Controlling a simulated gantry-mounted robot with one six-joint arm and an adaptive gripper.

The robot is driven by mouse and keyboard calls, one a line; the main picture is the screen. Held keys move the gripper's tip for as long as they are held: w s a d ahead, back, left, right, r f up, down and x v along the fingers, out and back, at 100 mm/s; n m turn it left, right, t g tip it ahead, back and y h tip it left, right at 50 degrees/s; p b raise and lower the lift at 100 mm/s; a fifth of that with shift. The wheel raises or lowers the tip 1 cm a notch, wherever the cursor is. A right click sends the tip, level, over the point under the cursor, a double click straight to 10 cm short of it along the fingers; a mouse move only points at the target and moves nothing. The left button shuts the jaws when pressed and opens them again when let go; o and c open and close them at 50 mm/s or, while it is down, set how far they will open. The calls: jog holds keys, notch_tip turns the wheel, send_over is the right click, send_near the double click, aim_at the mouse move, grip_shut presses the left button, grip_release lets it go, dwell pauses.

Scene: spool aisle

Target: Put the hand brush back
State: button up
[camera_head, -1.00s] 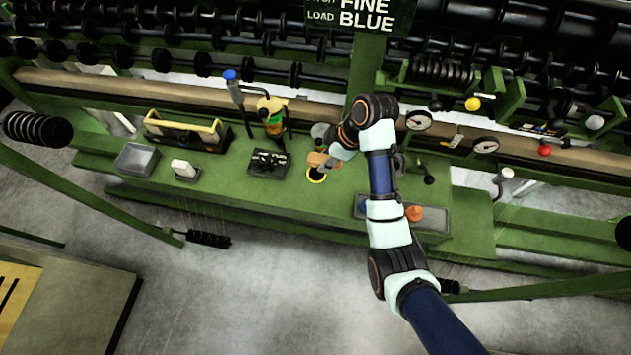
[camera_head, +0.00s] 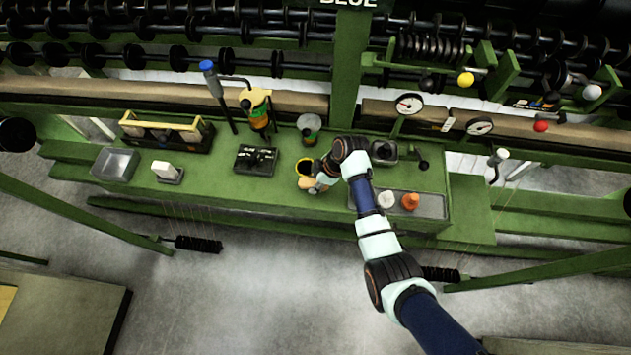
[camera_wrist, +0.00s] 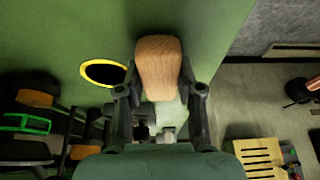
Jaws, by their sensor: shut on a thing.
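The hand brush shows as a tan wooden block (camera_wrist: 158,65) between my gripper's fingers in the wrist view; no bristles are visible. My gripper (camera_wrist: 160,91) is shut on it. In the head view the brush (camera_head: 307,184) is a small tan patch at the end of my arm, near the front edge of the green bench (camera_head: 235,188). My gripper (camera_head: 322,182) is partly hidden by the wrist there. A yellow-rimmed dark round opening (camera_head: 305,167) lies just behind the brush. In the wrist view this yellow-rimmed opening (camera_wrist: 104,73) is left of the brush, apart from it.
Right of my gripper, a grey tray (camera_head: 432,206) holds a white and an orange piece. A black block (camera_head: 256,160), a white block (camera_head: 166,171), a metal bin (camera_head: 115,164) and a yellow-handled caddy (camera_head: 165,130) stand to the left. A green-and-orange bottle (camera_head: 258,112) stands behind.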

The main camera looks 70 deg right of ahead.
jog(key=o, duration=0.6)
jog(key=shift+f, duration=0.15)
jog(key=o, duration=0.5)
jog(key=shift+r, duration=0.4)
jog(key=p+v, duration=0.3)
jog(key=v, duration=0.8)
jog(key=shift+s+r, duration=0.25)
